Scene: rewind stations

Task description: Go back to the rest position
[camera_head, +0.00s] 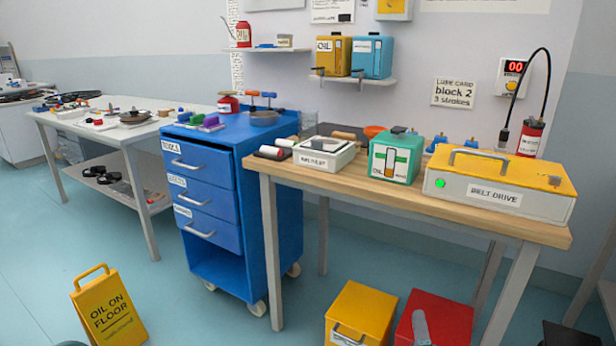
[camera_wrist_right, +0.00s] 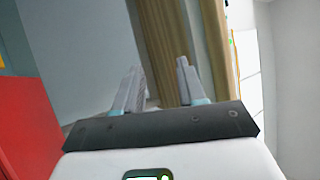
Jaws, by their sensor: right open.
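My right gripper (camera_head: 421,328) shows at the bottom edge of the head view as a small grey tip in front of the red box (camera_head: 450,315). In the right wrist view my right gripper (camera_wrist_right: 160,78) has its two fingers apart with nothing between them. Beyond the fingers is a wooden strip (camera_wrist_right: 160,45), which looks like the table's edge; the fingers look apart from it. My left gripper is not in the head view.
A wooden table (camera_head: 400,198) holds the belt drive unit (camera_head: 497,195), a green oil box (camera_head: 393,158) and a white tray (camera_head: 322,158). A blue tool cart (camera_head: 208,205) stands left of it. A yellow box (camera_head: 360,305) and a yellow floor sign (camera_head: 108,308) are on the floor. Open floor lies between them.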

